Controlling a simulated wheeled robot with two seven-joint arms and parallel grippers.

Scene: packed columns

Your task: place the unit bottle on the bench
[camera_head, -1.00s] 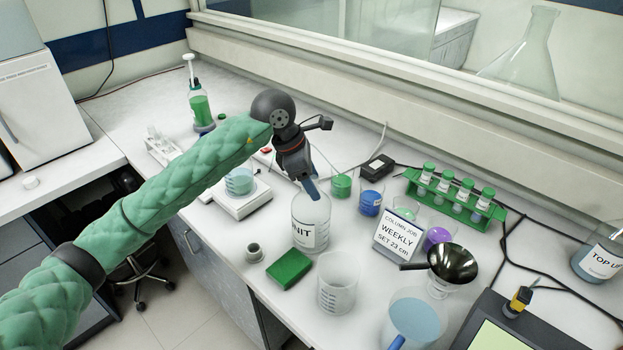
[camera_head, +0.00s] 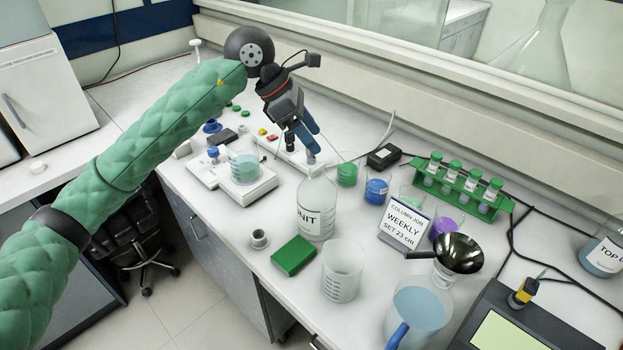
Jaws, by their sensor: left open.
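The unit bottle (camera_head: 316,208) is a clear bottle with a white label reading "NIT" in its visible part. It stands upright on the white bench (camera_head: 222,226), behind a green block and a clear beaker. My left gripper (camera_head: 300,148) is open, just above and slightly left of the bottle's neck, with its fingers pointing down. Its fingers look clear of the bottle, and nothing is between them. My right gripper is not in view.
A green block (camera_head: 293,256), an empty beaker (camera_head: 341,271) and a small grey cup (camera_head: 259,239) stand in front of the bottle. A balance with a beaker (camera_head: 246,168) is at left. A sign (camera_head: 404,224), a dark funnel (camera_head: 458,253) and a green tube rack (camera_head: 460,186) are at right.

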